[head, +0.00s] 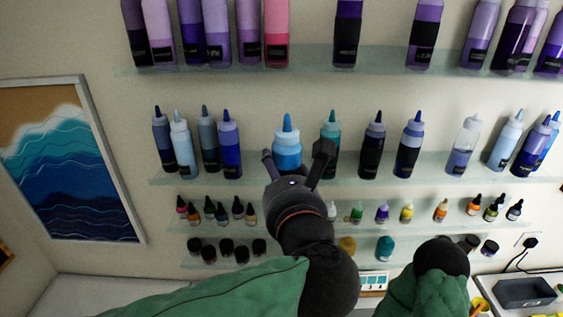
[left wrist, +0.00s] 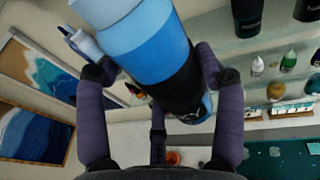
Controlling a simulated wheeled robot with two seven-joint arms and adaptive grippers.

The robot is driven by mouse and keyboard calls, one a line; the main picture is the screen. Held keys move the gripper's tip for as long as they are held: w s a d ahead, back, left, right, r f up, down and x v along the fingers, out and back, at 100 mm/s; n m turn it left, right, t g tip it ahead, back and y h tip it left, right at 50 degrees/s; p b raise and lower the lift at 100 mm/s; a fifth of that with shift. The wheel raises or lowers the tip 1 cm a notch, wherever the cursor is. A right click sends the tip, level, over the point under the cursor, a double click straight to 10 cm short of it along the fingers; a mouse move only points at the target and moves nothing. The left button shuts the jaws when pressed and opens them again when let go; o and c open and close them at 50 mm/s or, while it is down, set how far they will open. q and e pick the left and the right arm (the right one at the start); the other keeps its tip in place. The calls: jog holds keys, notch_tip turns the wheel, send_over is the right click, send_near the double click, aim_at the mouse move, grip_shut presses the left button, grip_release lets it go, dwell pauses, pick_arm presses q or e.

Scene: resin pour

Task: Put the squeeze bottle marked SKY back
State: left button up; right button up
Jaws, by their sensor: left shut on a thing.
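A bright blue squeeze bottle (head: 287,153) with a pale blue shoulder and a blue nozzle is held upright at the middle glass shelf (head: 262,168). My left gripper (head: 298,160) is shut on it, with fingers on both sides. In the left wrist view the bottle (left wrist: 145,35) shows a black label band between the fingers of my left gripper (left wrist: 152,85). No lettering on it can be read. Whether its base touches the shelf is hidden by my gripper. My right gripper's fingers are not seen.
A dark blue bottle (head: 229,145) stands to the left and a teal bottle (head: 330,130) close to the right, partly behind a finger. More bottles fill the upper shelf (head: 310,60). Small dropper bottles and jars stand below. A wave picture (head: 70,165) hangs at left.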

pick_arm(q)
jog(key=d+r+p+x, duration=0.1)
jog(key=d+p+x, duration=0.15)
jog(key=x, duration=0.65)
jog(key=w+d+r+p+x, duration=0.1)
jog(key=r+p+x, duration=0.15)
jog(key=x, duration=0.65)
jog(key=f, duration=0.2)
jog(key=f+p, duration=0.1)
jog(key=f, duration=0.4)
jog(key=shift+w+a+p, duration=0.15)
jog(key=shift+w+p, duration=0.15)
jog(key=shift+p, duration=0.1)
jog(key=shift+w+f, duration=0.15)
jog(key=shift+f, duration=0.1)
